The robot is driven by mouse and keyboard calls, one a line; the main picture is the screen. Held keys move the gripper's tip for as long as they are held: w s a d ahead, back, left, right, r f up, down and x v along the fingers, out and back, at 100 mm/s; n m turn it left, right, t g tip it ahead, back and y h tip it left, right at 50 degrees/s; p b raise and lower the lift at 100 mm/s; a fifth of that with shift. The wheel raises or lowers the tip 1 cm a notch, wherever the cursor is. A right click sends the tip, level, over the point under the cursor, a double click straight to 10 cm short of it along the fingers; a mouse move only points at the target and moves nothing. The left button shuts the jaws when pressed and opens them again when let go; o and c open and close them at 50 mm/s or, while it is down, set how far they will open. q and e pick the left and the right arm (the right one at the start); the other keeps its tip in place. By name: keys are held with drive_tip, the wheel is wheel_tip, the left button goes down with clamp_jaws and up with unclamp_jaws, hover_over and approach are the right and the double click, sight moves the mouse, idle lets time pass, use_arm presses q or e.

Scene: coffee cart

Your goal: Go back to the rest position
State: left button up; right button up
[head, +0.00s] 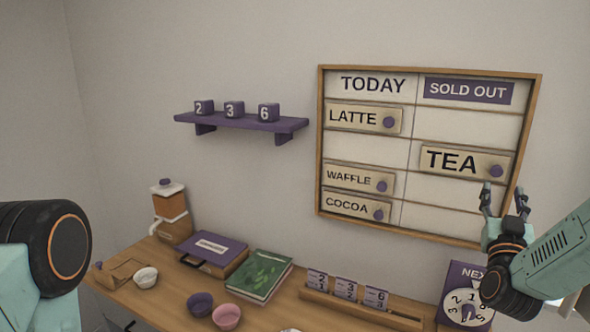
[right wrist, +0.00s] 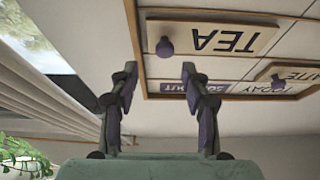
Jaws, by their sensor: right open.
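My right gripper (head: 498,200) is raised at the right of the head view, in front of the menu board's right edge. Its fingers are apart with nothing between them; the right wrist view also shows them spread and empty (right wrist: 158,92). The TEA plaque (head: 465,161) is in the SOLD OUT column of the board (head: 430,238), its purple knob just above the fingertips in the head view. The gripper looks clear of the knob. The plaque shows upside down in the right wrist view (right wrist: 210,38).
LATTE (head: 362,118), WAFFLE (head: 358,179) and COCOA (head: 356,205) plaques are under TODAY. A purple shelf (head: 240,121) holds number cubes. The counter below has a grinder (head: 171,215), a purple case (head: 213,250), a green book (head: 258,275), bowls, flip numbers and a dial sign (head: 465,300).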

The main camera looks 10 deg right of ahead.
sight(498, 173)
drive_tip(key=x, duration=0.5)
drive_tip(key=shift+w, duration=0.3)
drive_tip(key=shift+w+d+r, duration=0.3)
drive_tip(key=shift+w, duration=0.05)
drive_tip(key=shift+w+a, duration=0.1)
